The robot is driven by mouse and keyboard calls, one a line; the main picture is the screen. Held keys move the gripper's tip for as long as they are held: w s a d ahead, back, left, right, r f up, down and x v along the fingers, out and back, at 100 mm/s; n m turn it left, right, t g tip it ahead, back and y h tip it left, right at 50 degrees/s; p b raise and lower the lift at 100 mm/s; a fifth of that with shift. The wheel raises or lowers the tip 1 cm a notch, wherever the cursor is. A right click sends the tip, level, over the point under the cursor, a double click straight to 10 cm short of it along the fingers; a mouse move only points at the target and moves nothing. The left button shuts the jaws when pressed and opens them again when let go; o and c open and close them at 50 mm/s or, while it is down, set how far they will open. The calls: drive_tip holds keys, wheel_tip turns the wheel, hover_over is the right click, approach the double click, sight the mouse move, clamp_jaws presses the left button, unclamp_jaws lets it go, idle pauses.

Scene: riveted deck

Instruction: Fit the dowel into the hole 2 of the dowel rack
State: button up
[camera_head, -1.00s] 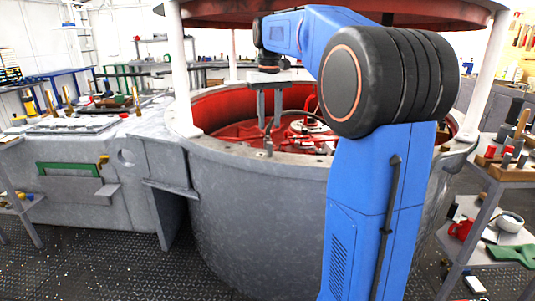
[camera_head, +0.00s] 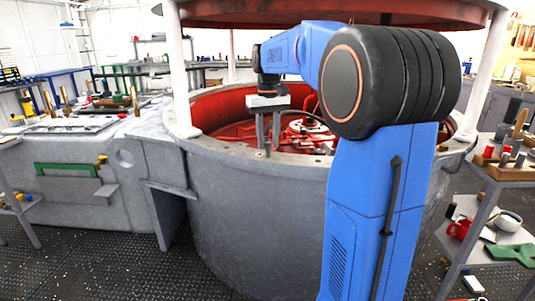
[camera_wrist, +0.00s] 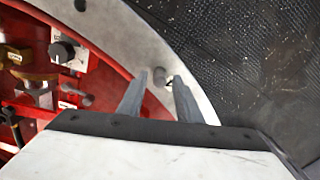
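A short grey dowel (camera_wrist: 159,76) stands on the pale rim of the big round vat in the wrist view. A small grey peg (camera_head: 268,149), seemingly the same one, shows on the near rim in the head view. My gripper (camera_wrist: 161,79) is open, with one finger on each side of the dowel in the picture. I cannot tell whether the fingers touch it. In the head view my gripper (camera_head: 268,146) points down at the rim. A wooden rack (camera_head: 508,170) with several red and grey pegs is on the right shelf; its hole numbers cannot be read.
The vat (camera_head: 250,215) has a red inside with fittings, and a red cover above on white posts (camera_head: 180,70). A grey bench (camera_head: 85,155) stands at the left. The right shelf also holds a red mug (camera_head: 460,229) and a green item (camera_head: 512,254). The dark floor is open at front left.

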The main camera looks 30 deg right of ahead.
clamp_jaws()
drive_tip(key=shift+r, duration=1.15)
drive_tip(key=shift+r, duration=0.3)
drive_tip(key=shift+r, duration=0.4)
drive_tip(key=shift+r, duration=0.3)
drive_tip(key=shift+r, duration=0.6)
